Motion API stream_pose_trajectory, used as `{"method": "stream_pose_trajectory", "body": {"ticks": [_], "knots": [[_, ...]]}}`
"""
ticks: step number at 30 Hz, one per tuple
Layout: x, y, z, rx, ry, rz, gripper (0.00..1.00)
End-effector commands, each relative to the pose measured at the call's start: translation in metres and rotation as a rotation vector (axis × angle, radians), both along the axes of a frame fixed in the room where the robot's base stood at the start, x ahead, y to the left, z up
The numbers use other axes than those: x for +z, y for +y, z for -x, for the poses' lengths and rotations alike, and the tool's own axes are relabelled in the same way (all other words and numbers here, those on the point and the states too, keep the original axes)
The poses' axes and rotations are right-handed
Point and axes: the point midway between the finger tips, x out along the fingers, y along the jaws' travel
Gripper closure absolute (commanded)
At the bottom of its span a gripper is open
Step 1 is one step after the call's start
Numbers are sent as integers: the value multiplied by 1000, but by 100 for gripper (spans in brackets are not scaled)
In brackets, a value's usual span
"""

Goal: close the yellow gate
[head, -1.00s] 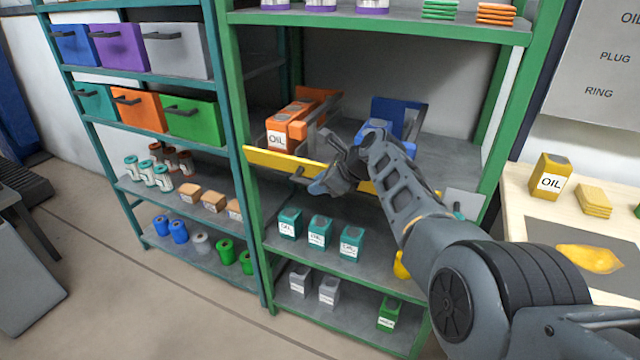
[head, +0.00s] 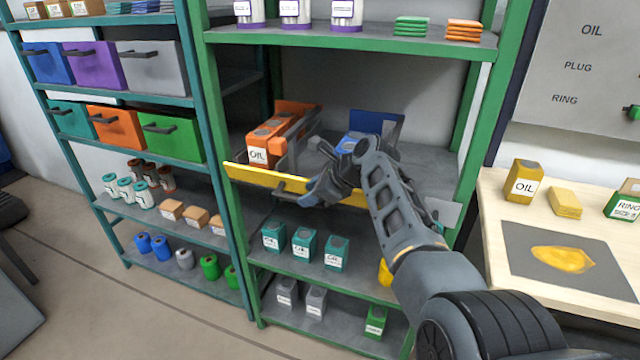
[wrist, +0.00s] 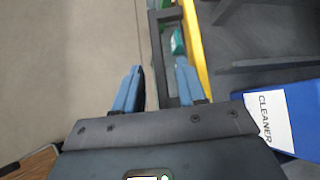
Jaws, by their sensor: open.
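The yellow gate (head: 255,176) is a long bar across the front of the green rack's middle shelf. Its left end overlaps the left post; my arm hides its right end. A dark handle stands off its front. In the wrist view the yellow bar (wrist: 196,45) runs along the right finger, and the dark handle bar (wrist: 156,45) extends between the finger lines. My gripper (head: 318,188) is open, with blue fingers, in front of the gate near its middle. Its fingers (wrist: 160,85) are apart in the wrist view; contact with the handle cannot be told.
Behind the gate are an orange holder with an OIL box (head: 262,150) and a blue holder (head: 385,125); the wrist view shows a CLEANER label (wrist: 270,120). Teal boxes (head: 303,243) stand below. A light workbench (head: 490,215) is at right.

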Motion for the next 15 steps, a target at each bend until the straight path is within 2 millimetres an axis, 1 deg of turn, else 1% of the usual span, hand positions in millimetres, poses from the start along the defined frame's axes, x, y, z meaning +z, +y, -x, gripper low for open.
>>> {"method": "stream_pose_trajectory", "body": {"ticks": [6, 15], "knots": [[17, -16, 10, -1, -1, 0, 60], [26, -24, 16, -1, -1, 0, 60]]}}
